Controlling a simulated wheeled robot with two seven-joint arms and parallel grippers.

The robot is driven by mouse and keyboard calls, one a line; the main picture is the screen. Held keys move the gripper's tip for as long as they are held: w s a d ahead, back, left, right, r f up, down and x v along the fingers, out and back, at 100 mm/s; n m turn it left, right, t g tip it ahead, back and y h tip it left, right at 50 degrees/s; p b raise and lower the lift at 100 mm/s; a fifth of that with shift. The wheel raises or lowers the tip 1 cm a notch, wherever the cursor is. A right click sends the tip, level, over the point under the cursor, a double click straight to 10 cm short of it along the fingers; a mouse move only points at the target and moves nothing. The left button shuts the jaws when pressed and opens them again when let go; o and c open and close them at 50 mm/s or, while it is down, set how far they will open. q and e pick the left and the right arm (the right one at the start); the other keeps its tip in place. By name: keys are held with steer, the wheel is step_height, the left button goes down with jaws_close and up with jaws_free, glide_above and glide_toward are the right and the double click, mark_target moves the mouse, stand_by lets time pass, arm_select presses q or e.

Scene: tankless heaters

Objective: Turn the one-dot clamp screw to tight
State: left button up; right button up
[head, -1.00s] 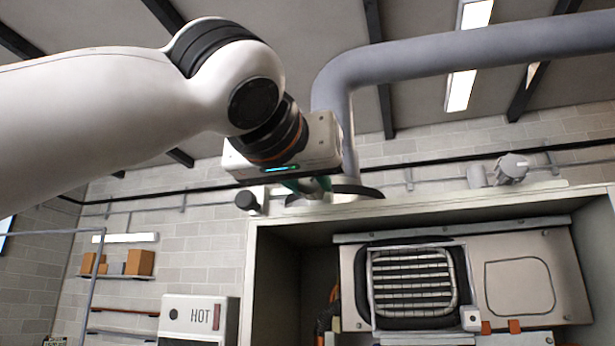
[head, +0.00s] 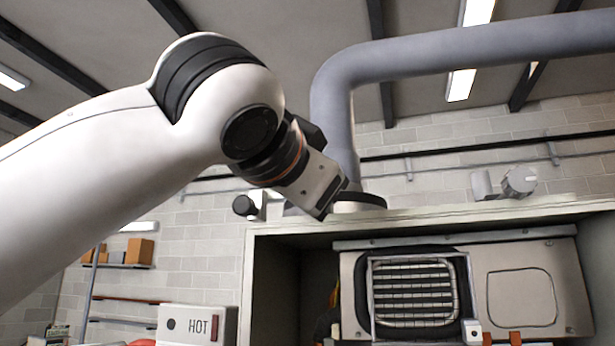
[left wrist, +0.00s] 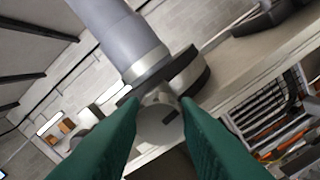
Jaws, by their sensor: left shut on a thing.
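The light grey round screw head (left wrist: 158,124), with a dark mark on its face, shows in the left wrist view between the green fingers of my left gripper (left wrist: 160,108). The fingers are shut on it from both sides. I cannot make out any dots on it. It sits beside the dark clamp ring (left wrist: 165,75) around the foot of the grey pipe (left wrist: 115,35). In the head view my left gripper's body is tilted at the pipe's foot, and it hides the fingers and the screw. The dark ring (head: 360,198) shows just right of it. My right gripper is in neither view.
The pipe (head: 335,110) rises from the open heater cabinet's top edge (head: 450,217) and bends right. A grey round fitting (head: 518,182) stands on the top at right. A black knob (head: 244,206) and a HOT box (head: 197,325) are at left.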

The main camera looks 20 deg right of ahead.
arm_select(q)
steer(key=shift+m+p, duration=0.4)
steer(key=shift+m, duration=2.6)
steer(key=o, duration=1)
steer(key=b+v, duration=0.5)
steer(key=v, duration=0.7)
steer(key=shift+b, duration=0.35)
